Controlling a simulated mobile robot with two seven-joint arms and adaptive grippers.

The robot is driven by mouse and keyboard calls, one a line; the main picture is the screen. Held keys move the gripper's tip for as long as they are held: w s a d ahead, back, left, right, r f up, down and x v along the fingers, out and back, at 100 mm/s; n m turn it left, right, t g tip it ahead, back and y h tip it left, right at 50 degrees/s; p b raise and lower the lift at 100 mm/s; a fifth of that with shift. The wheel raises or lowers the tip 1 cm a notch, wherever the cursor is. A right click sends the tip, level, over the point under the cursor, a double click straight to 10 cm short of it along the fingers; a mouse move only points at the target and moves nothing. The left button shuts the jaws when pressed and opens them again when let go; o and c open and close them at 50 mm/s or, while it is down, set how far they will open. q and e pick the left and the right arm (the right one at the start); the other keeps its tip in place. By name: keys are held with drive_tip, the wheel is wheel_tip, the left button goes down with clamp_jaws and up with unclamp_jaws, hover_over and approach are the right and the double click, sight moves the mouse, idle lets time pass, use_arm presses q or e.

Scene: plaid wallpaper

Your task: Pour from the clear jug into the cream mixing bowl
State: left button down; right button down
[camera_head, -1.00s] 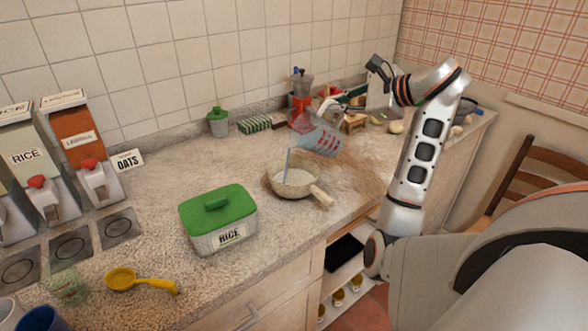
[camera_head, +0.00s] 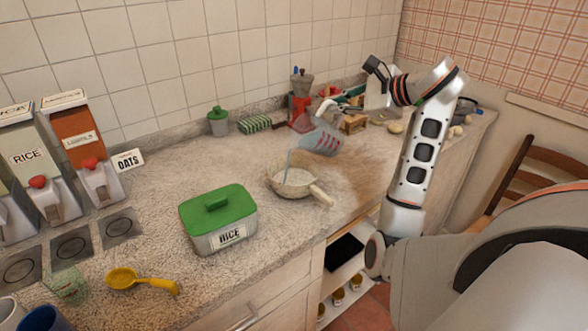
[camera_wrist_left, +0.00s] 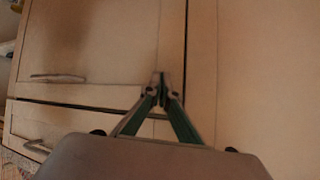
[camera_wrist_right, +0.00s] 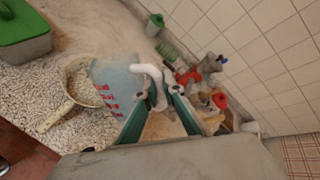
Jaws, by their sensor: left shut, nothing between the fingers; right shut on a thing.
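The clear jug (camera_head: 318,139) with red markings is tilted over the cream mixing bowl (camera_head: 293,186), its spout to the left. My right gripper (camera_head: 345,108) is shut on the jug's handle. In the right wrist view the white handle (camera_wrist_right: 157,84) lies between the fingers (camera_wrist_right: 158,93), with the jug body (camera_wrist_right: 118,82) beyond and the bowl (camera_wrist_right: 76,84) left of it. My left gripper (camera_wrist_left: 160,78) is shut and empty in front of cabinet doors.
A green-lidded rice box (camera_head: 219,222) stands left of the bowl. A yellow scoop (camera_head: 135,280) and a clear green glass (camera_head: 66,287) lie farther left. Dispensers (camera_head: 80,150) stand at the wall.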

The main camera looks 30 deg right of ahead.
use_arm(q)
drive_tip(key=shift+r, duration=0.2)
use_arm(e)
drive_tip(key=shift+a+r, duration=0.1)
